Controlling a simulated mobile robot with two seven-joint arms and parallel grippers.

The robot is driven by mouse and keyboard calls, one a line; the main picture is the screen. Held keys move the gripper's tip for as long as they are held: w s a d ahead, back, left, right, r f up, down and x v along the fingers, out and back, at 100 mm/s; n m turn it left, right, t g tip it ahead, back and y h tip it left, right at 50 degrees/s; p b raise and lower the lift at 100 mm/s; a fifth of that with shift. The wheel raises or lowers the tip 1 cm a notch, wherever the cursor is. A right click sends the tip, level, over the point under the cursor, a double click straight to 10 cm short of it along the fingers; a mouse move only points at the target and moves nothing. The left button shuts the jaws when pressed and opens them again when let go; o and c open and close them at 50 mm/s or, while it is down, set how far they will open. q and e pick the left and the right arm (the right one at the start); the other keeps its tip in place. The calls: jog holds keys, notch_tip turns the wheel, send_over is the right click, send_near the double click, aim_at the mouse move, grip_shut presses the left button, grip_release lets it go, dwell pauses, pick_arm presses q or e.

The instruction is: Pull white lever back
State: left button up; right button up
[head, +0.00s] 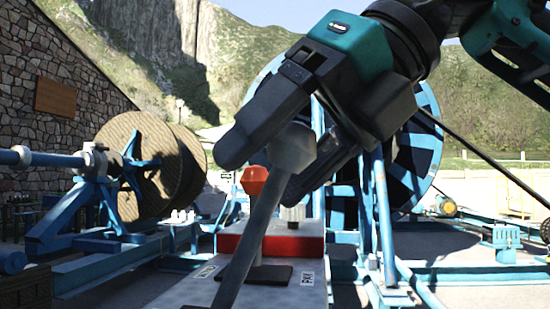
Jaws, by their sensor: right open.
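The white lever (291,149) has a pale grey-white knob on a long grey rod that slants down to the left across the front of the console. My right gripper (268,172) comes in from the upper right. It is open, with one finger left of the knob and the other to its right and below. The knob shows between the fingers; I cannot tell whether either finger touches it. My left gripper is not in view.
A red-knobbed lever (254,180) stands just behind the white lever's rod, close to my left finger. The console (290,243) has a red block on top. A wooden cable reel (150,170) stands left, and a large blue wheel (425,140) behind my gripper.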

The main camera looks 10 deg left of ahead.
pick_arm(q)
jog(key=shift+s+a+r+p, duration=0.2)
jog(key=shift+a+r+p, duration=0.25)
jog(key=shift+p, duration=0.5)
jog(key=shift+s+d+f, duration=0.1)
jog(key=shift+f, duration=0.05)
pick_arm(e)
jog(key=v, duration=1.2)
jog(key=shift+d+r, duration=0.2)
